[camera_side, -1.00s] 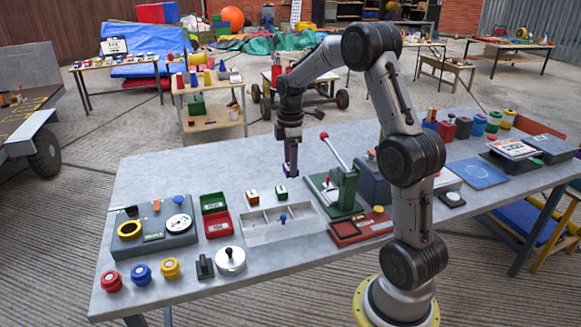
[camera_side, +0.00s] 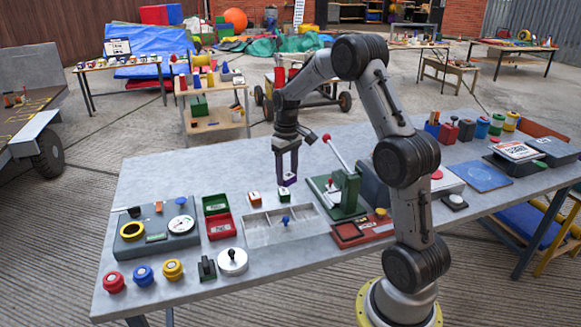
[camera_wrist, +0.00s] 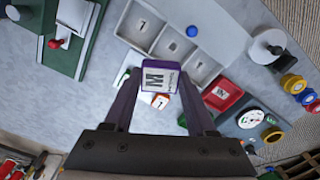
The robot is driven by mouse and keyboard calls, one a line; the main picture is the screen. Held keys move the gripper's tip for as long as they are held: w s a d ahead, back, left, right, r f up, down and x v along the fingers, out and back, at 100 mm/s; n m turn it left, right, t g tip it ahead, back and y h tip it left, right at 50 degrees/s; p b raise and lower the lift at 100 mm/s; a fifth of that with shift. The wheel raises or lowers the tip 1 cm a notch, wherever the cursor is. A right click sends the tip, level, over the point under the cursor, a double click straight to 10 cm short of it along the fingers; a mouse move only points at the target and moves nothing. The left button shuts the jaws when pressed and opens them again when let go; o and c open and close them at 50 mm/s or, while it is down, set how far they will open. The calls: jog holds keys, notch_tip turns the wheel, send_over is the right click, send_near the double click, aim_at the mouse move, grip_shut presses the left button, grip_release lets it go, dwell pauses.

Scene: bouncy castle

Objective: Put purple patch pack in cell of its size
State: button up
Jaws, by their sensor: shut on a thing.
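The purple patch pack (camera_side: 288,181) is held between the two fingers of my gripper (camera_side: 287,170), above the table behind the grey tray. In the wrist view the pack (camera_wrist: 158,79) shows a white label with a letter that looks like M, between the fingertips (camera_wrist: 158,92). The grey tray (camera_side: 252,238) has several cells in a row. A blue knob (camera_side: 285,220) stands at the tray. The pack is apart from the tray.
An orange-and-white pack (camera_side: 255,198) and a green pack (camera_side: 283,195) stand behind the tray. A green lever press (camera_side: 346,190) stands right of it. Red (camera_side: 221,227) and green (camera_side: 215,204) bins stand left.

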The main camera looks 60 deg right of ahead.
jog(key=f+m, duration=0.2)
jog(key=m, duration=0.1)
jog(key=a+f+m, duration=0.1)
jog(key=shift+w+f+m, duration=0.3)
jog(key=shift+w+f, duration=0.05)
jog(key=f, duration=0.1)
jog(key=a+f, duration=0.1)
jog(key=f+m, duration=0.1)
jog(key=shift+a+f, duration=0.15)
jog(key=shift+a, duration=0.2)
jog(key=shift+a+f, duration=0.15)
jog(key=shift+f, duration=1.7)
jog(key=o, duration=1.6)
jog(key=shift+c, duration=0.2)
jog(key=shift+r, duration=2.1)
dwell(0.8)
